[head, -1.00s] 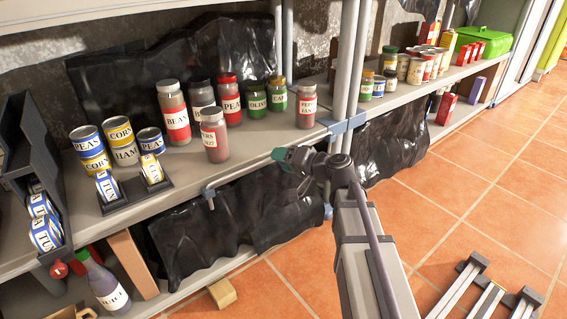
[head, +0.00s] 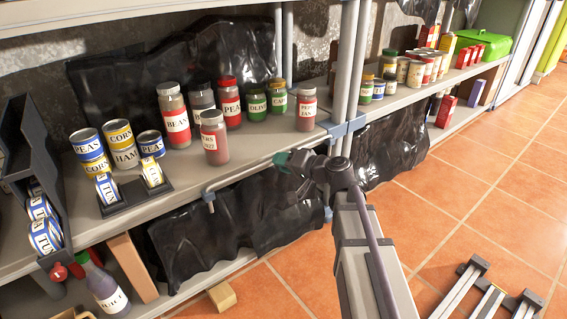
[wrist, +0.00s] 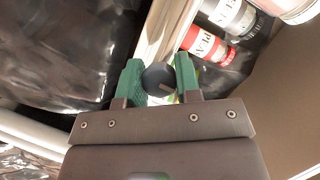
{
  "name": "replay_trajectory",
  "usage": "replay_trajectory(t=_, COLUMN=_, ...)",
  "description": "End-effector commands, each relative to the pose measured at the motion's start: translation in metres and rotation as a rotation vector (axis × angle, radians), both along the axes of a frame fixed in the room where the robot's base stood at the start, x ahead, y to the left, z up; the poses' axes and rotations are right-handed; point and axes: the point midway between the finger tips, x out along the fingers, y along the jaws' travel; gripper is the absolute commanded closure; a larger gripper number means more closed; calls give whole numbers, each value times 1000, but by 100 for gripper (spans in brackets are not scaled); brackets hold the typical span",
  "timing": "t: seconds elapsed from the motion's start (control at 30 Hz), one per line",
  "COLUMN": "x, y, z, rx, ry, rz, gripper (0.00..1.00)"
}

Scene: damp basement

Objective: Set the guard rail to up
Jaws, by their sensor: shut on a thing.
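The guard rail (head: 236,175) is a thin grey bar along the front edge of the middle shelf. Its left end bends down to the shelf edge. It stands slightly out from the edge, low, below the tops of the jars. My gripper (head: 281,159) is at the right part of the rail, its green fingertips shut on it. In the wrist view a dark rounded piece of the rail (wrist: 158,78) sits between the two green fingers.
Several jars, including a red one (head: 214,138), stand just behind the rail. Stacked cans (head: 123,148) and a dark can holder (head: 137,193) are to the left. A shelf post (head: 347,75) rises right of my gripper. Black plastic sheeting (head: 240,228) hangs below.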

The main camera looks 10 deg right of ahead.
Motion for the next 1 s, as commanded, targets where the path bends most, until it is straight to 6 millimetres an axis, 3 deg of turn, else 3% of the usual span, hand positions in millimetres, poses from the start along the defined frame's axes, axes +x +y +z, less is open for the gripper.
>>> replay_trajectory(t=0.13, x=0, y=0, z=15, rx=0, ry=0, rz=0, gripper=100)
replay_trajectory(t=0.4, x=0, y=0, z=69, rx=0, ry=0, rz=0, gripper=100)
replay_trajectory(t=0.73, x=1, y=0, z=68, rx=6, ry=-2, rz=-2, gripper=100)
replay_trajectory(t=0.77, x=1, y=0, z=68, rx=6, ry=-2, rz=-2, gripper=67)
replay_trajectory(t=1.0, x=0, y=0, z=67, rx=2, ry=-1, rz=-1, gripper=44)
